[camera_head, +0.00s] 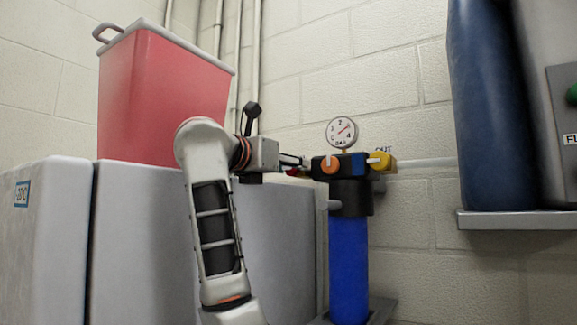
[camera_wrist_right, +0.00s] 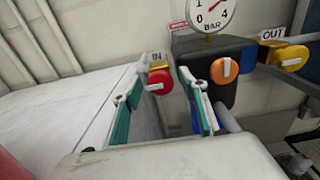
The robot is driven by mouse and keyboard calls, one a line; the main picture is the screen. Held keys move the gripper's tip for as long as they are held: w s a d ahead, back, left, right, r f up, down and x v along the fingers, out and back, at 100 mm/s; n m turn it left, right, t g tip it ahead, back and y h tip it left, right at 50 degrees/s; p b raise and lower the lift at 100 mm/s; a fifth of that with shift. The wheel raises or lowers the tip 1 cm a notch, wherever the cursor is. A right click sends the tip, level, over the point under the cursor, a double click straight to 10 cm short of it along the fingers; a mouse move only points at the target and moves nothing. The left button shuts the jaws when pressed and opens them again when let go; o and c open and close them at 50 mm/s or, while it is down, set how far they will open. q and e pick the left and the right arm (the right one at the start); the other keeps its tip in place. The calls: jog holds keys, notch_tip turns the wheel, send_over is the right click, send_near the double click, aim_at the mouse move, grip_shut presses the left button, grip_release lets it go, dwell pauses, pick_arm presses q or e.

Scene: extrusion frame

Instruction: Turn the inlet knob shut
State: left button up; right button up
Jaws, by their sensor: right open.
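The inlet knob (camera_wrist_right: 161,80) is red with a white bar lying roughly crosswise, on a yellow fitting under an "IN" label in the right wrist view. My right gripper (camera_wrist_right: 163,66) is open, its two teal-padded fingers on either side of the knob. There is a visible gap at each side; whether the tips reach as far as the knob is hard to tell. In the head view my right gripper (camera_head: 292,161) is at the left of the filter head, and it mostly hides the inlet knob. My left gripper is not in view.
An orange knob (camera_wrist_right: 224,70) sits on the dark filter head, with a yellow outlet knob (camera_wrist_right: 284,56) to its right. A gauge (camera_head: 342,132) stands above the blue filter housing (camera_head: 349,262). A red bin (camera_head: 160,100) and grey cabinets (camera_head: 135,245) stand left; a shelf (camera_head: 515,222) is right.

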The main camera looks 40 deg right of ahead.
jog(key=c, duration=1.1)
jog(key=shift+o, duration=0.2)
jog(key=shift+s+f+m, duration=0.1)
jog(key=shift+m, duration=4.35)
jog(key=shift+s+f+m, duration=0.1)
jog(key=shift+m, duration=4.35)
